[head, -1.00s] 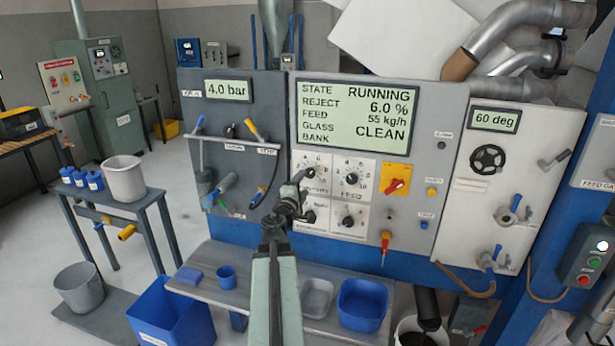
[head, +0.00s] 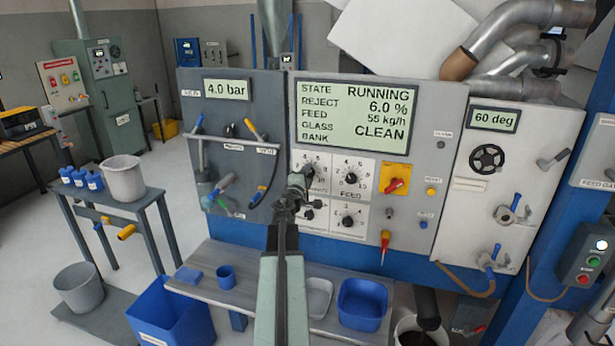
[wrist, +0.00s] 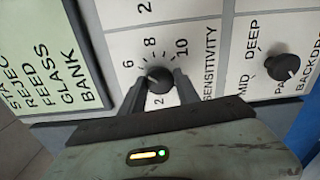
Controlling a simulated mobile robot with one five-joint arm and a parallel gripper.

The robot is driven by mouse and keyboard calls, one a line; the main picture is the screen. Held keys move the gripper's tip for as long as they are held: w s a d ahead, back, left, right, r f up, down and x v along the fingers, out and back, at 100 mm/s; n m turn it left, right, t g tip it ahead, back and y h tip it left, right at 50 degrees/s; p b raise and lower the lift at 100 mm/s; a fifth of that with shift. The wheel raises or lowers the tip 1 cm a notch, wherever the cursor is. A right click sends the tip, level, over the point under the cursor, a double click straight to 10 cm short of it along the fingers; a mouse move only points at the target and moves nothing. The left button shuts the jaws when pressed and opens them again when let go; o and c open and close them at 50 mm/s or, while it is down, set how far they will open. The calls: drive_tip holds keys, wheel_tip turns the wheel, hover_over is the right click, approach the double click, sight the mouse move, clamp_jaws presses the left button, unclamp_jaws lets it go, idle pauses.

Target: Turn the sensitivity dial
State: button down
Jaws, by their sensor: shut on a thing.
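The sensitivity dial (wrist: 158,79) is a round black knob on a white plate with printed numbers. The word SENSITIVITY stands beside it in the wrist view, with 6, 8 and 10 around the knob. A small pale mark on the knob seems to face the 6 side. My gripper (wrist: 160,88) is shut on this dial, one finger on each side of it. In the head view my gripper (head: 300,184) reaches the dial (head: 307,170) at the upper left of the knob group, and covers part of its plate.
A second black knob (wrist: 283,66) with DEEP printed by it sits nearby. The feed knob (head: 351,178) is right of the dial. The display (head: 352,115) above reads RUNNING, reject 6.0 %. A red switch (head: 397,182) is further right. A bench (head: 215,258) lies below the panel.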

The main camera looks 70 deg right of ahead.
drive_tip(key=shift+m, duration=1.1)
drive_tip(key=c, duration=0.9)
unclamp_jaws()
drive_tip(key=a, duration=0.7)
drive_tip(key=shift+s+a, duration=0.3)
drive_tip(key=shift+a, duration=0.1)
